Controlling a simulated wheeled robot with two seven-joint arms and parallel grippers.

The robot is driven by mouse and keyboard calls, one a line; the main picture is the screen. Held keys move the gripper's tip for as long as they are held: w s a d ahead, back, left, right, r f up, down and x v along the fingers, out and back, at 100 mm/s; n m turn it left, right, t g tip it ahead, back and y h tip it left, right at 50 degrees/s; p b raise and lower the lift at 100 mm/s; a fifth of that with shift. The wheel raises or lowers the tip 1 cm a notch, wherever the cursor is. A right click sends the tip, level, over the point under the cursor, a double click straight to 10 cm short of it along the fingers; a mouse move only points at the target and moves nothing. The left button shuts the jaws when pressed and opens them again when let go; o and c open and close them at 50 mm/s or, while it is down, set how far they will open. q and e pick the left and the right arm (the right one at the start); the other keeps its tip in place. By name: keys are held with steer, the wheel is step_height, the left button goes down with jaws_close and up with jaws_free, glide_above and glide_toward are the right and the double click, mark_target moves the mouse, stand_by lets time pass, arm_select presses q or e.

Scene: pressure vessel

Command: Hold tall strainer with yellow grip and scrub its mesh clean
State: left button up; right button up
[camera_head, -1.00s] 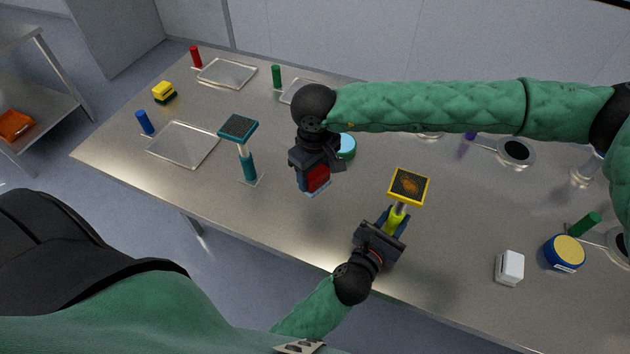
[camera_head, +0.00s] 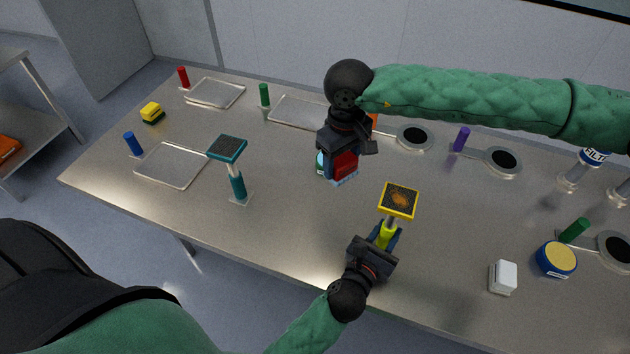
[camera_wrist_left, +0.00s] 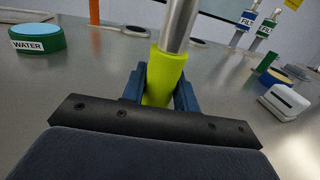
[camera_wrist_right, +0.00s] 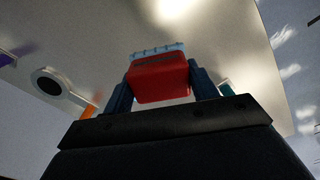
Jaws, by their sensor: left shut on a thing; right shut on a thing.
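The tall strainer with the yellow grip (camera_head: 386,234) stands up from my left gripper (camera_head: 376,250), which is shut on that grip. Its square yellow-framed head (camera_head: 399,201) faces up, with a brown-orange patch on the dark mesh. In the left wrist view the grip (camera_wrist_left: 163,75) sits between the blue fingers. My right gripper (camera_head: 345,158) is shut on a red brush (camera_head: 344,166) with pale blue bristles on its lower side. The brush is left of and beyond the strainer head, apart from it. In the right wrist view the red brush (camera_wrist_right: 160,80) is between the fingers.
A teal-gripped strainer (camera_head: 237,184) stands to the left. A white box (camera_head: 503,277) and a blue-yellow round container (camera_head: 556,259) are at right. Metal trays (camera_head: 171,166) lie at left.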

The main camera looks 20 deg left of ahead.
steer(key=s+d+r+m, duration=0.5)
steer(key=d+r, duration=0.6)
steer(key=r, duration=0.1)
steer(key=shift+d+f+m, duration=0.2)
steer(key=shift+f+m, duration=0.4)
steer(key=shift+f, duration=1.45)
steer(key=shift+d+f+m, duration=0.15)
steer(key=shift+f+m, duration=0.45)
steer(key=shift+f, duration=1.4)
steer(key=shift+w+d+f, duration=0.1)
steer(key=shift+d+f, duration=0.1)
steer(key=shift+d, duration=0.9)
steer(key=shift+c, duration=0.4)
steer(key=shift+d, duration=1)
steer(key=shift+a+f, duration=0.1)
steer(key=shift+a, duration=1.75)
steer(key=r, duration=0.2)
steer(key=shift+a+r, duration=0.25)
steer(key=shift+r, duration=2.95)
steer(key=shift+f, duration=0.25)
